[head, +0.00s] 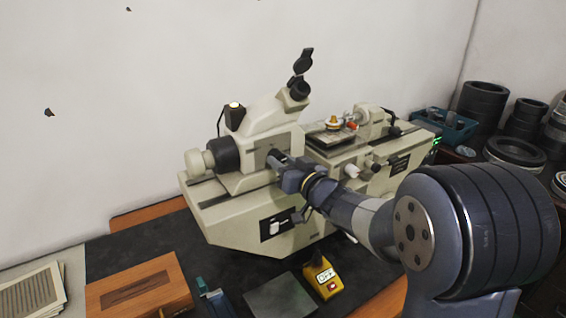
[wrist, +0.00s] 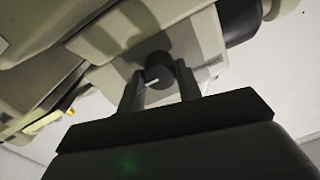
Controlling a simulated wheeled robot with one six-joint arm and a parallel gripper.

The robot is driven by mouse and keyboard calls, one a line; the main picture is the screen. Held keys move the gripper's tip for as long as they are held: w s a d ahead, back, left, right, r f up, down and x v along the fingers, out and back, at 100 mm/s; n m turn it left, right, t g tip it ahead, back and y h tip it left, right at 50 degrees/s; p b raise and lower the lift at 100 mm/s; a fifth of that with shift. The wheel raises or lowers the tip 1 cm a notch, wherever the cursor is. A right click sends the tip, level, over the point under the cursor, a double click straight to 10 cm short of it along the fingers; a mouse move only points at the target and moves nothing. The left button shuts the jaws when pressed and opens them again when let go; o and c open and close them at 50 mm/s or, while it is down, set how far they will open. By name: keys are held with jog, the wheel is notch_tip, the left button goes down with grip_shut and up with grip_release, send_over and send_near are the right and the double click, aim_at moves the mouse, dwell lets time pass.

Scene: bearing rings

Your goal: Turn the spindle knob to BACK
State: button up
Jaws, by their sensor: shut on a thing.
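The spindle knob (wrist: 158,72) is a dark round knob with a white pointer line, on the cream front of the machine (head: 240,215). My gripper (wrist: 160,88) is at the knob, one finger on each side of it, shut on it. In the wrist view the pointer line slants, its left end lower. In the head view my gripper (head: 278,162) reaches the machine's front below the eyepiece, and the knob is largely hidden there. No BACK label can be read in either view.
A yellow device (head: 322,278) with a display stands on the dark mat in front of the machine. A wooden box (head: 140,288) and a blue tool (head: 212,300) lie to its left. Dark bearing rings (head: 482,105) and a teal bin (head: 445,125) stand at the right.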

jog(key=c, duration=0.4)
jog(key=shift+n+b, duration=0.4)
jog(key=n+b, duration=0.2)
jog(key=shift+f+n, duration=0.15)
jog(key=shift+n, duration=0.25)
jog(key=n+b, duration=0.2)
jog(key=n, duration=0.2)
jog(key=shift+n+b, duration=0.3)
jog(key=shift+b, duration=0.05)
jog(key=n+b, duration=0.2)
jog(key=n, duration=0.3)
jog(key=shift+h+b, duration=0.3)
jog(key=shift+b, duration=0.1)
jog(key=n+b, duration=0.2)
jog(key=n, duration=0.2)
jog(key=shift+n, duration=0.3)
